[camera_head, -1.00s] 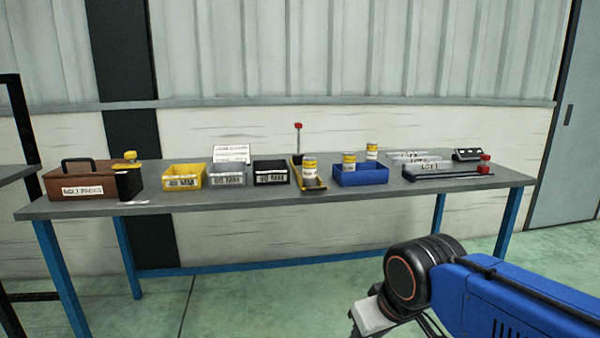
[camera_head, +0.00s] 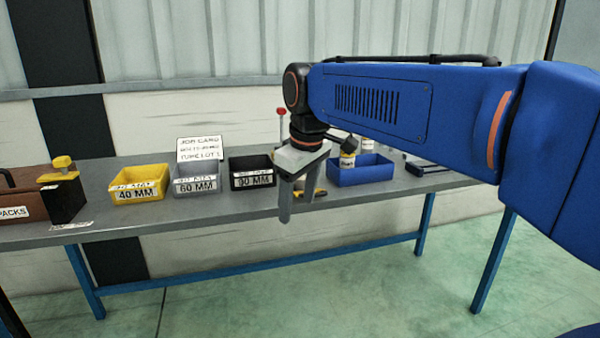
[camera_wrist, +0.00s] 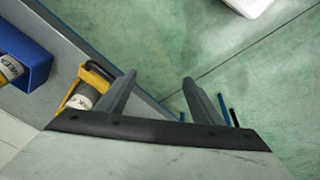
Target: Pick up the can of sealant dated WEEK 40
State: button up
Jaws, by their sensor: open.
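Two white cans with yellow bands show at the blue bin (camera_head: 362,176) in the head view: one can (camera_head: 348,157) at its left, partly covered by my arm, and another can (camera_head: 367,144) behind it. In the wrist view, a can (camera_wrist: 84,97) lies in view in the yellow holder, left of my gripper (camera_wrist: 159,79). Another can (camera_wrist: 9,69) shows at the blue bin. Only parts of their labels show, and I cannot read a week number. My gripper (camera_head: 297,206) is open and empty, pointing down at the bench's front edge. It hides most of the yellow holder in the head view.
The grey bench (camera_head: 230,212) also holds a yellow bin (camera_head: 139,188), a grey bin (camera_head: 195,180), a black bin (camera_head: 251,173) and a job card (camera_head: 199,148). A red-topped post (camera_head: 281,125) stands behind my gripper. Open floor lies in front.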

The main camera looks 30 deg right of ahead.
jog(key=w+d+r+n+g, duration=0.2)
jog(key=w+d+r+n, duration=0.1)
jog(key=w+d+r, duration=0.45)
jog(key=w+d+r+n+g, duration=0.1)
jog(key=w+d+r+n, duration=0.3)
jog(key=w+r, duration=0.55)
jog(key=f, duration=1.2)
jog(key=w+f, duration=0.1)
jog(key=f, duration=0.5)
jog(key=shift+d+f, duration=0.2)
jog(key=shift+f, duration=0.1)
jog(key=shift+c, duration=0.3)
jog(key=c, duration=1.2)
jog(key=shift+c, duration=0.2)
jog(key=shift+r, duration=0.15)
